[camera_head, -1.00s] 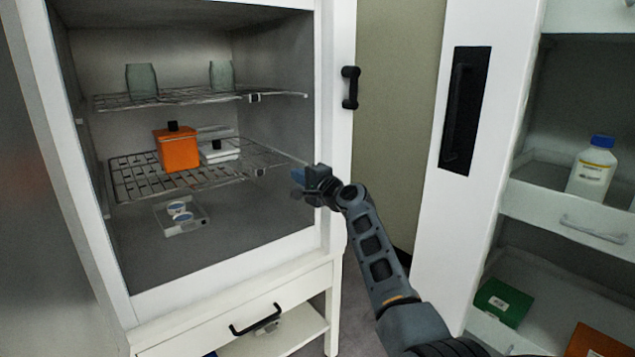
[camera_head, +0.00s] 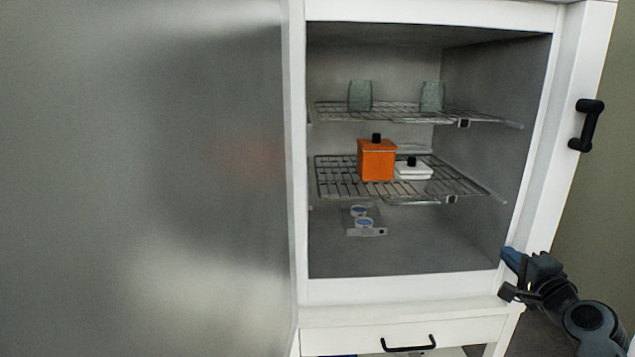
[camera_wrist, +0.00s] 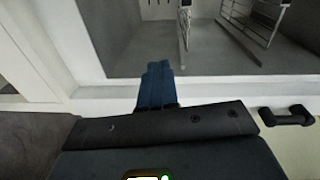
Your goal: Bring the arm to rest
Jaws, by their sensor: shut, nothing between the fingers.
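My gripper (camera_head: 511,258) is at the lower right in the head view, in front of the right frame of the open freeze dryer. It is shut and holds nothing. In the wrist view its blue fingers (camera_wrist: 156,84) are together, pointing toward the dryer's lower front edge. The freeze dryer chamber (camera_head: 470,250) is open. I cannot tell whether the gripper touches the frame.
An orange container (camera_head: 377,163) and a white container (camera_head: 413,173) stand on the middle wire rack (camera_head: 335,185). Two glass jars (camera_head: 360,96) stand on the upper rack. A small clear tray (camera_head: 378,231) is below. A frosted door panel (camera_head: 150,180) fills the left.

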